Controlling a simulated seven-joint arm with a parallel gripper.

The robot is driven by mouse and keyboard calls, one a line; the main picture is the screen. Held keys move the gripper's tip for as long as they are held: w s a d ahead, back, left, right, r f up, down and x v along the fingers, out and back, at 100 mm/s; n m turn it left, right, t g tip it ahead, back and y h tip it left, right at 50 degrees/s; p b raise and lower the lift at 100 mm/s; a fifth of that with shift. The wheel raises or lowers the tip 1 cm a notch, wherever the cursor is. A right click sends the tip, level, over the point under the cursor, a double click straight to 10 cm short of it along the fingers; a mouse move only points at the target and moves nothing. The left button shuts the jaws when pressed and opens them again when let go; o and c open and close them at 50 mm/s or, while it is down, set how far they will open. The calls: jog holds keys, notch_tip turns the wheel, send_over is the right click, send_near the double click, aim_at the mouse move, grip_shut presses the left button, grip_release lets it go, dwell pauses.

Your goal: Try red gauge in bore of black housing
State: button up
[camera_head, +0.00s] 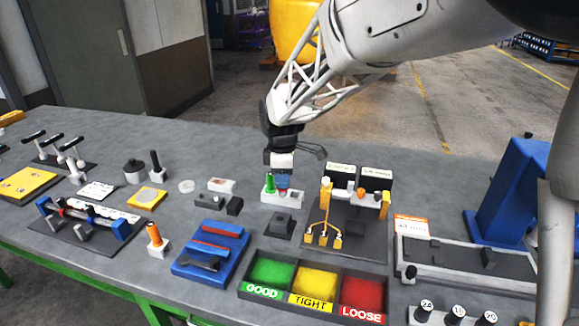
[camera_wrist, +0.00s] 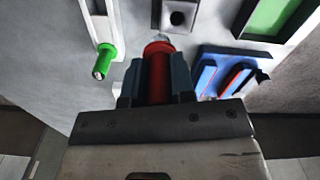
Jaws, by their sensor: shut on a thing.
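My gripper (camera_head: 283,180) is shut on the red gauge (camera_wrist: 158,75), whose rounded red end shows beyond the fingers in the wrist view. In the head view only a little red shows under the fingers, close over the white stand (camera_head: 290,199). I cannot tell whether the gauge still touches the stand. A green gauge (camera_head: 270,183) stands upright in the stand's left end; it also shows in the wrist view (camera_wrist: 104,62). A small black block (camera_head: 283,224), seemingly the black housing, lies in front of the stand. Its dark bore shows in the wrist view (camera_wrist: 178,17).
A blue holder (camera_head: 182,268) with red-striped pieces lies front left of the block. A tray (camera_head: 243,292) marked GOOD, TIGHT and LOOSE lies in front. A dark plate with yellow fittings (camera_head: 325,205) stands close on the right. Black and grey blocks (camera_head: 234,206) lie left.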

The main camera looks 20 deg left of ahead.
jog(key=s, duration=0.2)
jog(key=shift+s+f, duration=0.1)
jog(key=shift+s, duration=0.2)
jog(key=shift+f, duration=0.15)
jog(key=shift+f, duration=2.2)
jog(key=shift+f, duration=0.95)
dwell(4.2)
